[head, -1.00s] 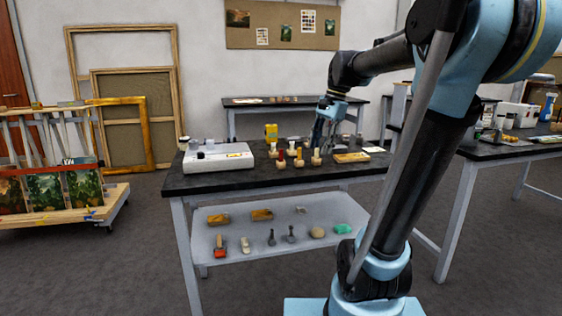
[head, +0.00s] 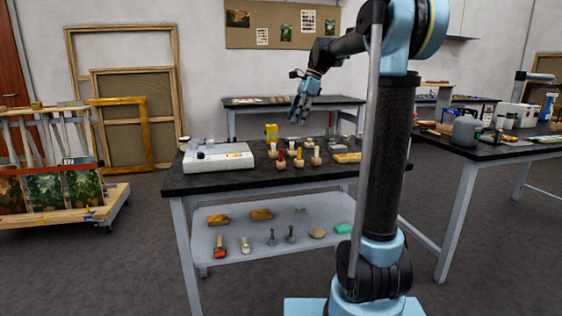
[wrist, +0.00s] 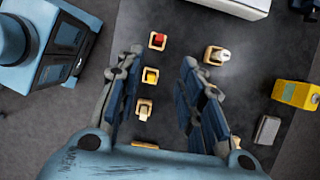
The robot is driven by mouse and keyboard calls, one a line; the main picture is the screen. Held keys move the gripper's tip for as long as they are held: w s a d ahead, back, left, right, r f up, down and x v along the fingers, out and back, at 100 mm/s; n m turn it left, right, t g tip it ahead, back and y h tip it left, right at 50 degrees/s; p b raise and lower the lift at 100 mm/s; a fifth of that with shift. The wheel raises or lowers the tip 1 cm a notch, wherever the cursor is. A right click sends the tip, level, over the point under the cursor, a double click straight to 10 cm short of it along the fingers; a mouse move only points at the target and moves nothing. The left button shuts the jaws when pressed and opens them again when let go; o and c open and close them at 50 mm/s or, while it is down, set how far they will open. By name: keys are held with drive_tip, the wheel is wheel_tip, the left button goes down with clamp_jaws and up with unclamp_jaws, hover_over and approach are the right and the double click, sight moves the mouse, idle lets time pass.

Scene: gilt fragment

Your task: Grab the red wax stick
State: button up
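The red wax stick (head: 281,154) stands upright in a small wooden holder at the front left of a group on the dark tabletop. In the wrist view the red stick (wrist: 158,39) shows from above, just past the fingertips. My gripper (head: 299,114) hangs above the table, clear of the holders. In the wrist view its fingers (wrist: 161,59) are spread apart with nothing held between them. A yellow stick (wrist: 150,75) and a cream stick (wrist: 143,106) stand in line with the red one. A white-topped stick (wrist: 219,56) stands to the right of it.
A white device (head: 218,158) lies on the table left of the sticks. A yellow box (head: 271,132) stands behind them. A wooden block (head: 347,157) lies to the right. A lower shelf (head: 275,236) holds several tools. Another table with items is at the right.

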sight(282, 150)
drive_tip(key=x, duration=1.4)
drive_tip(key=shift+s+a+f, duration=0.1)
drive_tip(key=shift+s+a, duration=0.1)
drive_tip(key=shift+c, duration=0.2)
clamp_jaws()
